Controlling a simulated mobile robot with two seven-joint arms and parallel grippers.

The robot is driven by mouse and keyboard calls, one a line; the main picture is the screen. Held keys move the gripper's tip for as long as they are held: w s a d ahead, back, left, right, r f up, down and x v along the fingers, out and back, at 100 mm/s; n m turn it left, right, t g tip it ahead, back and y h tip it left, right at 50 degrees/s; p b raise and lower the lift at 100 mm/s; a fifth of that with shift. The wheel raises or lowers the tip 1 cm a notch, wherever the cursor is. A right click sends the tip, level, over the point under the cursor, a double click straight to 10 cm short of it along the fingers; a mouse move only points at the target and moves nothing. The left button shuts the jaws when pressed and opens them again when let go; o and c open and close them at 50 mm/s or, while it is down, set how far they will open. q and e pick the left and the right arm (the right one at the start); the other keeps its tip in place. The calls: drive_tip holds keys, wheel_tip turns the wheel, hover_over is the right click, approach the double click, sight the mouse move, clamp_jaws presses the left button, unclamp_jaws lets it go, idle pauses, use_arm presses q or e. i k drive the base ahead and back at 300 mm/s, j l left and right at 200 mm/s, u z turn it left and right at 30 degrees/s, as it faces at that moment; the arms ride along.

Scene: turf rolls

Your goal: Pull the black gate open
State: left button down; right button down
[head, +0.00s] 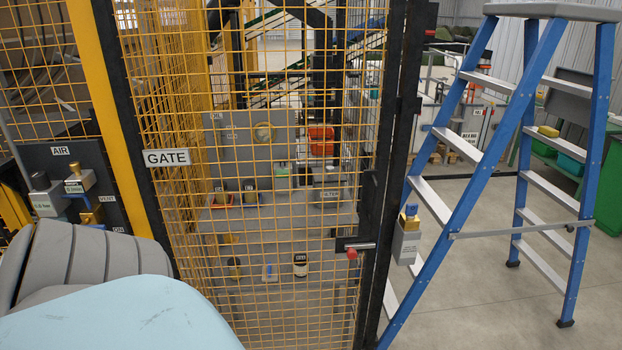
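The black gate (134,190) has a black frame filled with yellow wire mesh and stands upright in the middle of the head view. A white sign reading GATE (167,157) hangs at its left side. A black latch with a grey bar and a red knob (352,253) sits low near the gate's right edge. Black uprights stand close together there, and I cannot tell whether there is a gap between them. Neither of my grippers is in view.
A blue stepladder (542,70) stands on the grey floor close to the right of the gate. A yellow post (92,75) and a dark AIR panel (62,165) are at the left. Behind the mesh is a grey shelf unit (285,225) with small items.

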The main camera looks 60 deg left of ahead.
sight(374, 181)
drive_tip(key=u, duration=2.05)
